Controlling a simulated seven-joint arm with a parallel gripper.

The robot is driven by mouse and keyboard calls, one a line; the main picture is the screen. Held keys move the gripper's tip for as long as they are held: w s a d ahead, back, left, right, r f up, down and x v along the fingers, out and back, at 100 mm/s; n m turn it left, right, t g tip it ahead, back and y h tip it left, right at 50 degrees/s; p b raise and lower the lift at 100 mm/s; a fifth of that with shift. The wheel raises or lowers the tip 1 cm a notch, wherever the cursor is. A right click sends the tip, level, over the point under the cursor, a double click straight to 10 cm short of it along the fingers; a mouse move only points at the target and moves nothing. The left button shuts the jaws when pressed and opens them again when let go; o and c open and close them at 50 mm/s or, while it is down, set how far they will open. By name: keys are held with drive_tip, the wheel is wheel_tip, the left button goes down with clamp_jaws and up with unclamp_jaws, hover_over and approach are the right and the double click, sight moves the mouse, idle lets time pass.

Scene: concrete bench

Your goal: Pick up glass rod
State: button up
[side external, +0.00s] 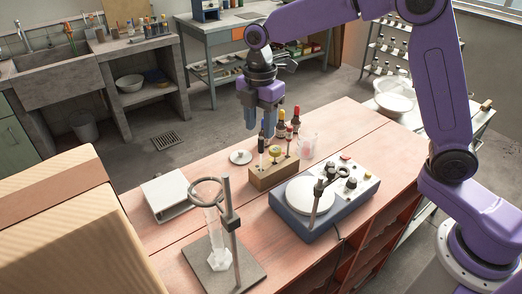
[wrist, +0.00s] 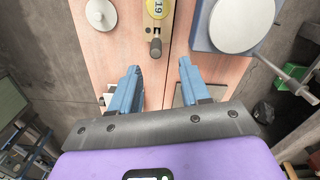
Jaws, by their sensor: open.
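My gripper (side external: 264,122) is open and points down above the wooden block (side external: 266,181), with its jaws empty. The block holds a few slim upright pieces, including a dark-topped one (side external: 261,142) and one with a round yellow-green top (side external: 275,152). I cannot tell for sure which of these is the glass rod. In the wrist view, my fingers (wrist: 160,68) stand apart, and a dark-ended piece (wrist: 156,48) shows just beyond the gap between them. The yellow disc marked 19 (wrist: 157,9) lies farther up.
A hotplate with a round white top (side external: 310,196) stands right of the block. A ring stand (side external: 234,235) with a clear cylinder (side external: 213,235) is at the front. A white box-like scale (side external: 165,192) lies left. Small bottles (side external: 281,124) stand behind the block.

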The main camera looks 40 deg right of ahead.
sight(261, 138)
drive_tip(key=shift+w+d+f, duration=0.1)
drive_tip(key=shift+f, duration=1.25)
drive_tip(key=shift+w+d+f, duration=0.1)
drive_tip(key=shift+d+f, duration=0.05)
drive_tip(key=shift+f, duration=1.2)
drive_tip(key=shift+w+d+f, duration=0.1)
drive_tip(key=shift+f, duration=1.25)
clamp_jaws()
